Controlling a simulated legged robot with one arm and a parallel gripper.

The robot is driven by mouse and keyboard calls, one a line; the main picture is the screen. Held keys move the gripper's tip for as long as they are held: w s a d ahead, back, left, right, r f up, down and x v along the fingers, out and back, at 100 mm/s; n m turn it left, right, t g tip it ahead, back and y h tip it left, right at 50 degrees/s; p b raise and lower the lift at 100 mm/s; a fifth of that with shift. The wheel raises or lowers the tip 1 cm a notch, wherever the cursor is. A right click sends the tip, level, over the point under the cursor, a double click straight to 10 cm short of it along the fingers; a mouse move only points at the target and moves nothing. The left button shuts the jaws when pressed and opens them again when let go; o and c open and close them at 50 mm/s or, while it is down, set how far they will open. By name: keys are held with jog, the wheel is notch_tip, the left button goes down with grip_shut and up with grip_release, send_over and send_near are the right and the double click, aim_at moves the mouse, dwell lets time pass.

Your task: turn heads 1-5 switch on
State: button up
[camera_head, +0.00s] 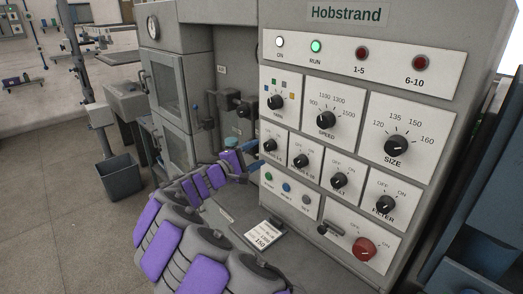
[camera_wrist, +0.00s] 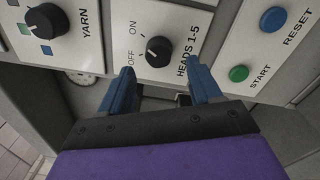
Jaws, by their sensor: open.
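The heads 1-5 switch (camera_wrist: 158,51) is a round black knob on a white plate, with OFF and ON printed beside it. Its pale mark seems to face the OFF side, but it is small. In the head view the knob (camera_head: 269,145) sits at the left of the lower row. My gripper (camera_wrist: 160,70) is open and empty, with blue fingers. Its tips are just short of the knob, one toward each side; I see no contact. In the head view my gripper (camera_head: 254,156) reaches the panel's left edge and partly covers the heads 1-5 plate.
The yarn knob (camera_wrist: 46,20) and the green start button (camera_wrist: 238,73) flank the plate. The blue reset button (camera_wrist: 273,19) is beyond start. The 1-5 lamp (camera_head: 362,53) is dull red; the run lamp (camera_head: 316,46) glows green. A red rotary switch (camera_head: 365,249) is lower right.

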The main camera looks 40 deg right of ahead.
jog(key=s+a+p, duration=0.1)
jog(key=a, duration=1.2)
jog(key=shift+a+f+p, duration=0.2)
jog(key=shift+f+p, duration=0.1)
jog(key=shift+p, duration=0.05)
jog(key=shift+s, duration=0.1)
jog(key=s+d+r+m+g+y, duration=0.1)
jog(key=s+d+m+g+y, duration=0.15)
jog(key=s, duration=0.85)
jog(key=s+d+r+m+g+y, duration=0.1)
jog(key=s+r+m+g+y, duration=0.2)
jog(key=s, duration=0.8)
jog(key=s+a+f+t+y, duration=0.1)
jog(key=s+a+f+y, duration=0.4)
jog(key=s+a, duration=0.4)
jog(key=s+a+f+y, duration=0.6)
jog(key=s+a, duration=0.3)
jog(key=a, duration=0.4)
jog(key=shift+s+t+y, duration=0.3)
jog(key=shift+t+y, duration=0.05)
jog(key=shift+y, duration=0.5)
jog(key=shift+c, duration=0.4)
